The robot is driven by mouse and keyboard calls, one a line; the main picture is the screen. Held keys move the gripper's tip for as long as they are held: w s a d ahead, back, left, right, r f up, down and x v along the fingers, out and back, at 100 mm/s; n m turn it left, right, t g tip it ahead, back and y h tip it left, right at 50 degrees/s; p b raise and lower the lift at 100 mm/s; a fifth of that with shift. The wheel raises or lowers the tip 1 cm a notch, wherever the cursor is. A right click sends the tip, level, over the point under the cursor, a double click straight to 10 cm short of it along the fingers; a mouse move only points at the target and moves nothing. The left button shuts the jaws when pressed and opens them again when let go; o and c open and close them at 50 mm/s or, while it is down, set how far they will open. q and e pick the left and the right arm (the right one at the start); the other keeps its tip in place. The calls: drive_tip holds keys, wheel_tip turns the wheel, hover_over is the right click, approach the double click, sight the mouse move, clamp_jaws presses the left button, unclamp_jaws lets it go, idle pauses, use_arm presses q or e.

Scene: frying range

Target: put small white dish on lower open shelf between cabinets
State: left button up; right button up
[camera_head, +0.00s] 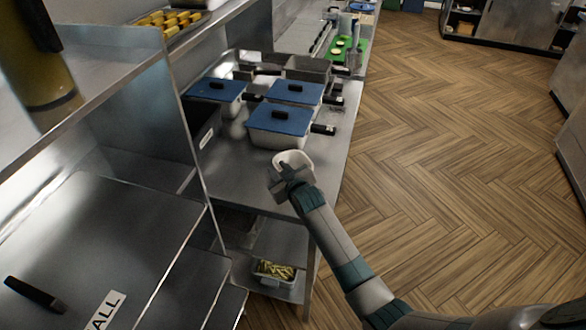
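The small white dish (293,160) is at the end of my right arm, above the near end of the steel counter, close to its right edge. My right gripper (283,177) is at the dish's near side and appears closed on its rim; the fingertips are small and partly hidden. The lower open shelf (281,240) shows below the counter, near the bottom middle of the view. A container with yellow-green food (276,272) sits below it. My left gripper is not in view.
Several blue-lidded pans, including a near one (280,121), stand on the counter (235,168) beyond the dish. A steel cabinet with a shelf (125,215) fills the left. The wooden floor (440,165) at right is clear.

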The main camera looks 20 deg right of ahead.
idle(0.5)
clamp_jaws()
drive_tip(key=shift+a+r+b, duration=0.15)
drive_tip(key=shift+r+b, duration=0.15)
drive_tip(key=shift+b, duration=0.35)
wheel_tip(320, 180, up, 6)
drive_tip(key=b, duration=0.3)
drive_tip(key=s+a+b, duration=0.2)
drive_tip(key=s+a, duration=0.3)
drive_tip(key=s, duration=0.3)
drive_tip(key=s+a+b, duration=0.2)
drive_tip(key=s+a, duration=0.4)
drive_tip(key=s, duration=0.2)
drive_tip(key=shift+s+r, duration=0.2)
drive_tip(key=shift+s, duration=0.05)
